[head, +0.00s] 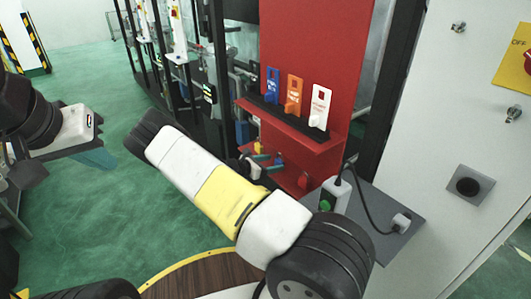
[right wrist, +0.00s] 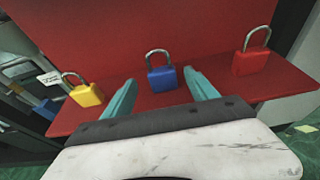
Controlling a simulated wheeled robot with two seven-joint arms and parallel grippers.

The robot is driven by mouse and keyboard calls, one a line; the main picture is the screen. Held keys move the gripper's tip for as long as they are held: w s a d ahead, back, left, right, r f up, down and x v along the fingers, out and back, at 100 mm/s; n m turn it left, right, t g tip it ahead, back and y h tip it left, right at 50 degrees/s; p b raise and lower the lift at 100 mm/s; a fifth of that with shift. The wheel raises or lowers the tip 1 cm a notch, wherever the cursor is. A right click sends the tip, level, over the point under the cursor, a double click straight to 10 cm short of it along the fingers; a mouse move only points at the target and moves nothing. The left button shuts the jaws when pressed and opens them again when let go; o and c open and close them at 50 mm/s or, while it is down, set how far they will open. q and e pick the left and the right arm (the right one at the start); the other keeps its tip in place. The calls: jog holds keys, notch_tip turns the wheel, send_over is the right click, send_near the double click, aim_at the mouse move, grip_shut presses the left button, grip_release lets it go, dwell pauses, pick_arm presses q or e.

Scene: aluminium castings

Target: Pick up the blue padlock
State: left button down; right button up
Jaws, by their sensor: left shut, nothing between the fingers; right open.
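The blue padlock (right wrist: 162,79) stands upright on a red shelf (right wrist: 225,88) in the right wrist view, its grey shackle up. My right gripper (right wrist: 159,82) is open, with one teal finger on each side of the padlock in the picture. I cannot tell whether the fingers touch it. In the head view the right gripper (head: 263,161) is at the lower red shelf, and the blue padlock there is small and partly hidden. My left gripper (head: 98,158) is shut and empty at the left, far from the shelf.
A yellow padlock (right wrist: 87,95) stands left of the blue one, and a red padlock (right wrist: 250,61) stands right. A red back panel (right wrist: 110,30) rises behind them. Blue, orange and white tags (head: 294,95) stand on the upper shelf. A grey side plate (head: 385,220) holds a cabled box.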

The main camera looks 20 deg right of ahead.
aim_at(277, 162)
jog(key=x, duration=0.4)
jog(key=shift+s+d, duration=0.1)
jog(key=shift+d, duration=0.1)
grip_shut()
